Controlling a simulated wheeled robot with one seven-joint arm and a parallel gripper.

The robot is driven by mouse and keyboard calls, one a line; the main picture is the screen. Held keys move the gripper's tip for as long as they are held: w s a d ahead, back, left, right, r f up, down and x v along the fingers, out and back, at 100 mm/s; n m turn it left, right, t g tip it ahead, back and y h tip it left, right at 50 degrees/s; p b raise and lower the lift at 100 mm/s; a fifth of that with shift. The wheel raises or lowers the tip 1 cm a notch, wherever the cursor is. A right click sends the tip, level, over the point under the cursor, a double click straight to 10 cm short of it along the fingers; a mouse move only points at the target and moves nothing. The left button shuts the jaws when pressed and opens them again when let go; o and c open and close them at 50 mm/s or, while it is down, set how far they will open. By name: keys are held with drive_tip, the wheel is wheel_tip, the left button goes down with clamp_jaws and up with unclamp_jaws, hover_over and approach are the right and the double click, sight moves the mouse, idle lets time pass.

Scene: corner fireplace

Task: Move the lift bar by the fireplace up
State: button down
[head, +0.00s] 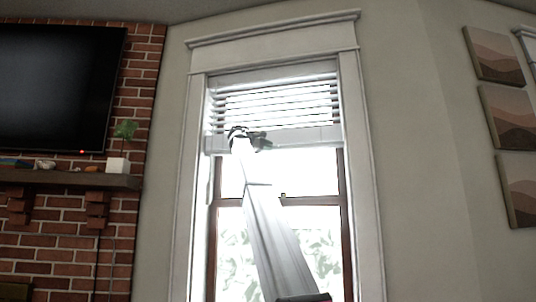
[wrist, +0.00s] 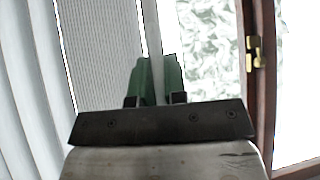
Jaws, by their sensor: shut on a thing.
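The lift bar (head: 305,136) is the pale bottom rail of the white window blind, high in the window in the head view. The blind's slats (head: 285,98) are gathered above it. My gripper (head: 262,143) is at the bar, left of its middle, with my arm reaching up from below. In the wrist view the green fingers of my gripper (wrist: 160,80) are close together and shut on the bar.
The window has a brown inner frame (head: 347,210) and wide pale trim (head: 368,180). A brick fireplace (head: 60,240) with a mantel shelf (head: 70,180) and a dark television (head: 55,85) is at left. Several pictures (head: 508,118) hang at right. A latch (wrist: 254,52) shows on the window frame.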

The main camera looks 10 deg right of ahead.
drive_tip(key=shift+w+r, duration=0.1)
drive_tip(key=shift+r, duration=0.25)
drive_tip(key=c, duration=1.2)
unclamp_jaws()
drive_tip(key=shift+o, duration=0.2)
drive_tip(key=shift+f, duration=0.1)
drive_tip(key=shift+a, duration=0.25)
drive_tip(key=v, duration=1)
drive_tip(key=shift+s+a, duration=0.15)
drive_tip(key=shift+s, duration=0.1)
